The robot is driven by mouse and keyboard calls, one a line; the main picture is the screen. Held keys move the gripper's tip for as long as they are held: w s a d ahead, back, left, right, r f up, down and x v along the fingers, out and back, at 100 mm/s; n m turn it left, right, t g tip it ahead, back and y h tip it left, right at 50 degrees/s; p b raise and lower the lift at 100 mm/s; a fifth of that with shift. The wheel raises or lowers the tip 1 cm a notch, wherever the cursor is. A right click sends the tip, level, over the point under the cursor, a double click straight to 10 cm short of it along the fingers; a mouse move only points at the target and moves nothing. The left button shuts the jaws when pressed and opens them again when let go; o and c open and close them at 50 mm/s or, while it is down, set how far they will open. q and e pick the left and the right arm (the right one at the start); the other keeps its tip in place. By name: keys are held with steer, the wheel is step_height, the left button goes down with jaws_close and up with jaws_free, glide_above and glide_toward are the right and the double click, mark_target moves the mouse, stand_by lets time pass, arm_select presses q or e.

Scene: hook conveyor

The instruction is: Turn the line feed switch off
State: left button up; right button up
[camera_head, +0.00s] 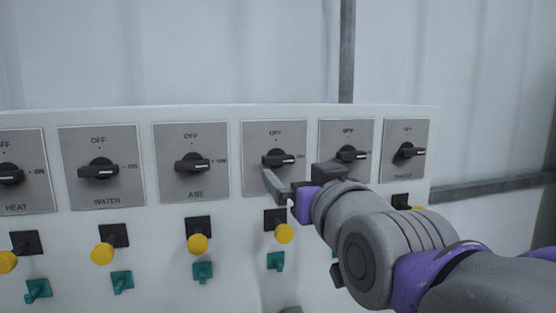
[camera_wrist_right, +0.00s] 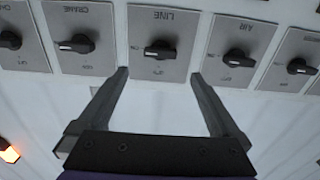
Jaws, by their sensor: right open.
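The line switch (camera_head: 278,160) is a black rotary knob on a grey plate, fourth from the left in the head view. Its lower label is hidden there by my right gripper. In the wrist view the plate reads LINE and the knob (camera_wrist_right: 160,50) is in the top middle. The knob lies horizontal, its pale-marked end toward ON at the right in the head view. My right gripper (camera_wrist_right: 159,74) is open and empty, its fingertips on either side of the knob's lower edge in that picture, seemingly short of it. My left gripper is not in view.
Similar switches stand alongside: air (camera_head: 192,163), water (camera_head: 98,168), heat (camera_head: 10,174) and crane (camera_wrist_right: 76,44). Yellow knobs (camera_head: 197,243) and green pieces (camera_head: 203,271) stick out below them. A grey post (camera_head: 347,50) stands behind the white panel.

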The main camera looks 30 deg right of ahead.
mark_target(280, 161)
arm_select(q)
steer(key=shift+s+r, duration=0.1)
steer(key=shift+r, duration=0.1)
arm_select(e)
steer(key=p+x, duration=0.1)
steer(key=x, duration=0.8)
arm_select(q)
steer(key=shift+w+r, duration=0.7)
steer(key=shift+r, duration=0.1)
arm_select(e)
steer(key=shift+w+d, duration=0.1)
steer(key=shift+w, duration=0.45)
steer(key=c, duration=1.2)
steer(key=shift+c, duration=0.2)
